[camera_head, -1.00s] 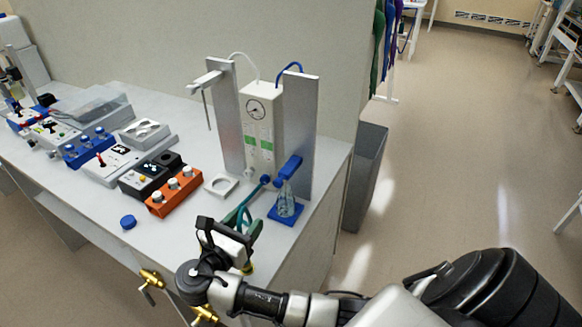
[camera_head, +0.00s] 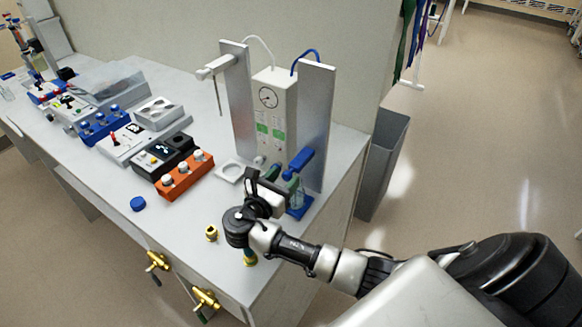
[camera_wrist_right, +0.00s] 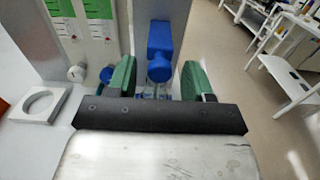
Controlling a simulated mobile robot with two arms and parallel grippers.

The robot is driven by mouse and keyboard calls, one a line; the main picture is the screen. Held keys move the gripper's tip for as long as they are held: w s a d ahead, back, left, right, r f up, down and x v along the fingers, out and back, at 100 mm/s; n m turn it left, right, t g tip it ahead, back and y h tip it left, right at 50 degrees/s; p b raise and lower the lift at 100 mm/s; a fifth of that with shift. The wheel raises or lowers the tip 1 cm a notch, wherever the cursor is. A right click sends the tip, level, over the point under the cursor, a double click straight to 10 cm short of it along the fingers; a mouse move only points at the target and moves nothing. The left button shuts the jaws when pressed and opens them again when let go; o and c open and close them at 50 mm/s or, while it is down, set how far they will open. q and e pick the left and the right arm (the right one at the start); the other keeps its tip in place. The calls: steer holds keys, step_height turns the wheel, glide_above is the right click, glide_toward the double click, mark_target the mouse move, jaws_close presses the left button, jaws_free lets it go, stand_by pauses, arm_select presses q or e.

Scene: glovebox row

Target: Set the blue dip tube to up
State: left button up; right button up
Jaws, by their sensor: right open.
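The blue dip tube's blue arm (camera_head: 301,160) sits low on the right metal post (camera_head: 316,115), just above a clear flask on a blue base (camera_head: 303,209). The white arm (camera_head: 216,68) on the left post sits high, with a thin tube hanging from it. My right gripper (camera_head: 291,178) is open at the blue arm and flask, partly hiding the flask. In the right wrist view the blue arm (camera_wrist_right: 159,42) lies between and beyond the two green fingers, which are apart; contact cannot be told. My left gripper is not in view.
A white pump unit (camera_head: 270,110) with a gauge stands between the posts. A white ring holder (camera_head: 229,172) and an orange box (camera_head: 185,175) sit to the left. A blue cap (camera_head: 138,204) lies on the bench. A grey bin (camera_head: 382,165) stands beyond the bench end.

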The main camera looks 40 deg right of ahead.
steer(key=shift+x, duration=1.75)
jaws_close()
